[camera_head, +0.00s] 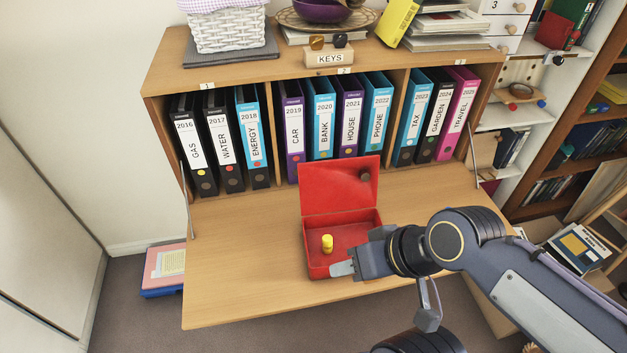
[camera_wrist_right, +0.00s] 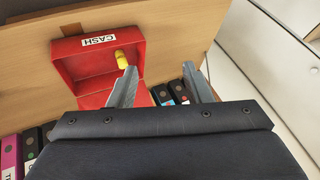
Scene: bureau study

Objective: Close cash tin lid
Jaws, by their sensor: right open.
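The red cash tin (camera_head: 317,264) stands on the fold-down desk flap with its lid (camera_head: 338,187) raised, leaning back towards the binders. A yellow cylinder-like object (camera_head: 327,243) is inside the tin. My right gripper (camera_head: 343,268) comes in from the right and is at the tin's front right, over or close to its front edge; contact cannot be told. In the right wrist view, the gripper (camera_wrist_right: 162,82) has its two fingers apart with nothing between them. The tin (camera_wrist_right: 77,68) shows there with its white CASH label (camera_wrist_right: 99,40). My left gripper is not in view.
The wooden desk flap (camera_head: 230,280) is clear left of the tin. A row of ring binders (camera_head: 320,125) stands behind it in the bureau. A basket (camera_head: 229,30), a KEYS block (camera_head: 330,57) and books are on top. Metal stays (camera_head: 187,200) flank the flap.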

